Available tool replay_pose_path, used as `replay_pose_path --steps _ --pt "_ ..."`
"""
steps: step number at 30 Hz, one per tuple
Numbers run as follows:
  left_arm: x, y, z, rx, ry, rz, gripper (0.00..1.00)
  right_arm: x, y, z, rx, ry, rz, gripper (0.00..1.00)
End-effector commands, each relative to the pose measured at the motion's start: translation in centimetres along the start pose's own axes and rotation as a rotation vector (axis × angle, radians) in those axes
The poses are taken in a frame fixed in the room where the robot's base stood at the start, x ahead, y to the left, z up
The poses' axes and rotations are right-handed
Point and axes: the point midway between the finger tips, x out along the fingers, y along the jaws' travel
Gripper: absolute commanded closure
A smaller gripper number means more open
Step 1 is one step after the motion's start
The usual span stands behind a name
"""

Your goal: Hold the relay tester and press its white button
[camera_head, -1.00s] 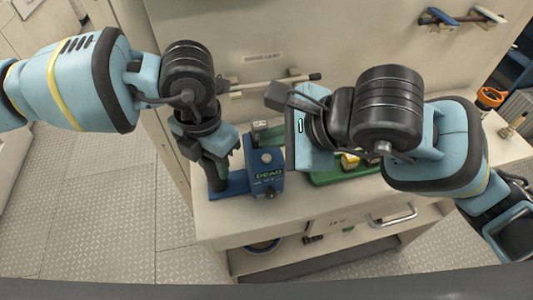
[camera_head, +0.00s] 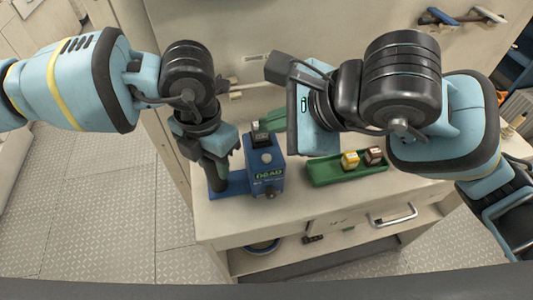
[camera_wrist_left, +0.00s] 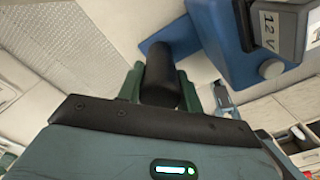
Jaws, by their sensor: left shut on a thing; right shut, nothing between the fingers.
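My left gripper (camera_head: 216,168) is shut on the tester's black upright handle (camera_wrist_left: 160,78).
A green tray (camera_head: 322,173) right of the tester holds a yellow relay (camera_head: 350,159) and a brown relay (camera_head: 374,155). The counter (camera_head: 310,204) in front is clear. A cabinet wall rises behind. A drawer handle (camera_head: 393,214) juts from the front.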

Motion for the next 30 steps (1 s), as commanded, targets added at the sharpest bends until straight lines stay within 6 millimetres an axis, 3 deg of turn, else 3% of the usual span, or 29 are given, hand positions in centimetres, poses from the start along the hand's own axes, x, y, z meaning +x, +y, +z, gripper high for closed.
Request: replay_pose_path --steps 4,5,10,20,25,30 --pt "-0.1 0.0 0.0 0.000 -0.001 0.000 0.97 0.0 0.0 0.0 0.000 0.000 0.000 1.00" --pt "-0.1 0.0 0.0 0.000 -0.001 0.000 0.61 0.0 0.0 0.0 0.000 0.000 0.000 1.00" --pt "0.0 0.0 0.0 0.000 -0.001 0.000 0.39 0.0 0.0 0.0 0.000 0.000 0.000 1.00" --pt "-0.3 0.0 0.0 0.000 -0.001 0.000 0.39 0.0 0.0 0.0 0.000 0.000 0.000 1.00" --pt "-2.2 0.0 0.1 0.000 -0.003 0.000 0.39 0.0 0.0 0.0 0.000 0.000 0.000 1.00" --pt "-5.6 0.0 0.1 0.000 -0.004 0.000 0.39 0.0 0.0 0.0 0.000 0.000 0.000 1.00"
